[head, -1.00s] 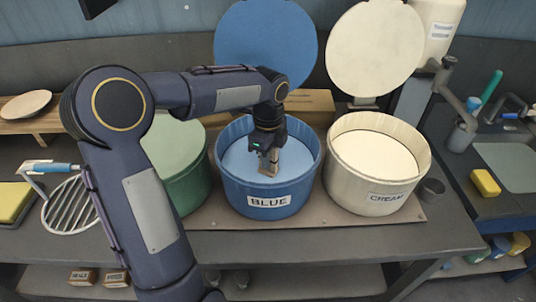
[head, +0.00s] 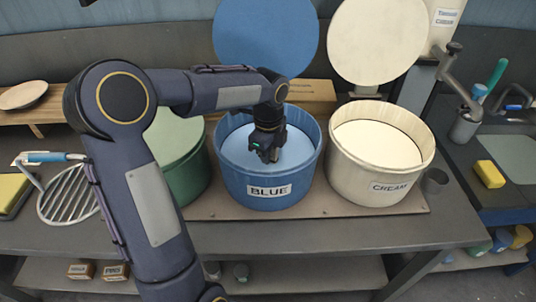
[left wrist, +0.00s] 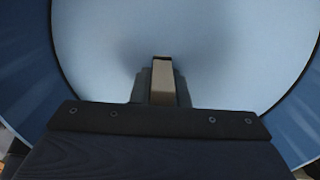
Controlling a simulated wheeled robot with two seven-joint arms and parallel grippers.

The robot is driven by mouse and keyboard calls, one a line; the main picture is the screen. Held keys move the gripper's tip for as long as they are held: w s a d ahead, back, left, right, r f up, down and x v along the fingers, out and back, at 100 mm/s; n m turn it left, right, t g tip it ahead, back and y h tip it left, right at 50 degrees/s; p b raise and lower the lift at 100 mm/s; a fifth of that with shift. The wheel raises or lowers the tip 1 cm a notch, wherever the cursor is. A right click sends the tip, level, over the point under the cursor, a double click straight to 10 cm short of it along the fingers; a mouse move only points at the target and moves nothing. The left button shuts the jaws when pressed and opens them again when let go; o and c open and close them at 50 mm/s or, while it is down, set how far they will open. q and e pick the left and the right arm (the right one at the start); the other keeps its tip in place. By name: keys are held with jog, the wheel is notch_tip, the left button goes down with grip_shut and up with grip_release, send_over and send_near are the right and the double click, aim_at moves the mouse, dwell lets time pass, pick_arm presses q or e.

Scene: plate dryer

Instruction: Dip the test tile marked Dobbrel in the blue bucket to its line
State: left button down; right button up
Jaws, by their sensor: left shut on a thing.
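The blue bucket (head: 268,192), labelled BLUE, stands open in the middle of the bench, filled with pale blue liquid (head: 236,142). My left gripper (head: 270,157) points down inside its rim, low over the liquid. In the left wrist view it is shut on a narrow beige-brown tile (left wrist: 162,82), with the blue liquid all around. In the head view the gripper hides the tile, and its lower part seems to be in the liquid. I cannot read a name or see a line on it. My right gripper is not in view.
An open cream bucket (head: 378,165) stands close on the right, and a green bucket (head: 187,165) on the left. Raised lids (head: 266,45) stand behind. A wire rack (head: 70,195) lies at the left. The bench front is clear.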

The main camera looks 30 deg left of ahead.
pick_arm(q)
jog(key=shift+f, duration=0.3)
dwell(0.5)
jog(key=shift+r, duration=0.1)
dwell(1.0)
jog(key=shift+r+p, duration=6.2)
jog(key=shift+r, duration=0.85)
jog(key=shift+s+d+f, duration=0.1)
